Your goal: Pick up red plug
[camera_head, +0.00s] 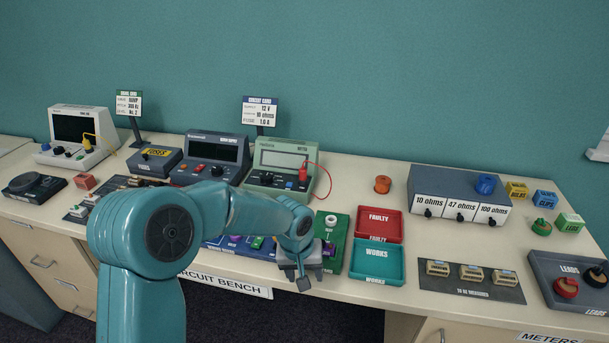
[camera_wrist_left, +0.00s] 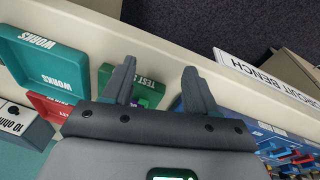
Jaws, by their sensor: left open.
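A red plug (camera_head: 303,175) with a red wire looping off it sits at the lower right of the green-grey meter (camera_head: 270,160) in the head view. Another red, knob-like piece (camera_head: 566,288) is in the dark LEADS tray (camera_head: 545,263) at the right, so I cannot tell for certain which is meant. My left gripper (camera_head: 302,282) is over the bench's front edge, in front of the meter and apart from both. In the left wrist view its fingers (camera_wrist_left: 160,67) are spread and empty beside the green test board (camera_wrist_left: 107,78). No red plug is clear there. My right gripper is out of view.
A red FAULTY tray (camera_head: 380,238) and a teal WORKS tray (camera_head: 376,279) lie right of the gripper. A resistor box (camera_head: 425,180) stands behind them. My left arm hides part of the bench.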

